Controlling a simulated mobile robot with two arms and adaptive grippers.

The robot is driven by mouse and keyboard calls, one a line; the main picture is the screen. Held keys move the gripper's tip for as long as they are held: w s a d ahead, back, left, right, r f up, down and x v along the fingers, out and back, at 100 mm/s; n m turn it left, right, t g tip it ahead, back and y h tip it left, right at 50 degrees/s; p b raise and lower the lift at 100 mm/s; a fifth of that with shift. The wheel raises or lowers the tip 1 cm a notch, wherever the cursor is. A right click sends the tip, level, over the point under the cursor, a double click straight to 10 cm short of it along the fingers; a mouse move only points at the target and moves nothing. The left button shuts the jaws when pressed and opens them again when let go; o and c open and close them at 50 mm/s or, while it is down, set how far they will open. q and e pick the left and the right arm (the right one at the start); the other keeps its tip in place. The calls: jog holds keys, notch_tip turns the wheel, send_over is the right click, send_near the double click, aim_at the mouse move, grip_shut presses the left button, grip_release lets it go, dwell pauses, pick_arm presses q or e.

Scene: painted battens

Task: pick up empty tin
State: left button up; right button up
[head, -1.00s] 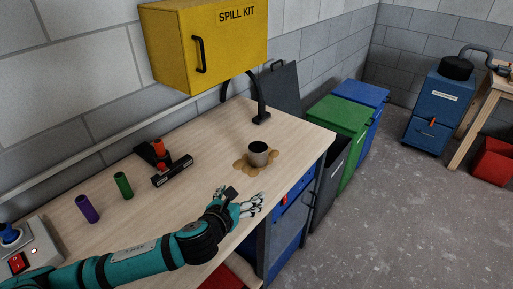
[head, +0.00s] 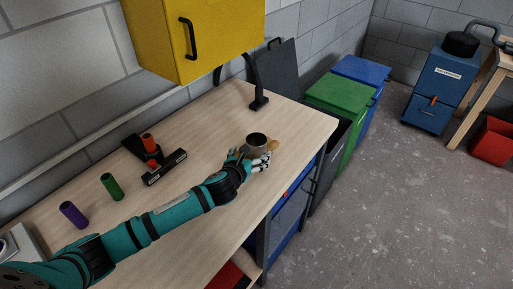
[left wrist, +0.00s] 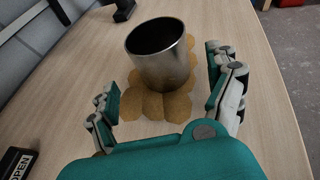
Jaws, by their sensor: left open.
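The empty tin (head: 257,139) is a grey metal cup, open at the top and dark inside, near the right end of the workbench. In the left wrist view the tin (left wrist: 162,58) stands upright on a tan, scalloped mat (left wrist: 150,104). My left gripper (head: 251,160) is at the tin's near side. In the left wrist view the left gripper (left wrist: 166,88) is open, with one finger on each side and the tin ahead between them. I see a gap between each finger and the tin. The right gripper is not in view.
On the workbench (head: 200,135) stand a green cylinder (head: 111,186), a purple cylinder (head: 73,214) and a black holder with red parts (head: 150,150). A black stand (head: 259,100) is behind the tin. A yellow cabinet (head: 215,35) hangs above. Bins stand beyond the right edge.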

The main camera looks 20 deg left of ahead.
aim_at(254, 151)
pick_arm(q)
jog(key=shift+w+d+f+p, duration=0.1)
jog(key=shift+w+p, duration=0.05)
jog(key=shift+w, duration=0.35)
jog(key=shift+w+d+p, duration=0.1)
jog(key=shift+w+p, duration=0.05)
jog(key=shift+w, duration=0.3)
jog(key=x, duration=0.3)
jog(key=shift+w, duration=0.2)
jog(key=shift+w+f, duration=0.15)
jog(key=shift+f, duration=0.05)
jog(key=shift+c, duration=0.4)
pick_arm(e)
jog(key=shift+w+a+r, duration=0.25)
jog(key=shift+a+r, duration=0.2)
pick_arm(q)
jog(key=c, duration=1.2)
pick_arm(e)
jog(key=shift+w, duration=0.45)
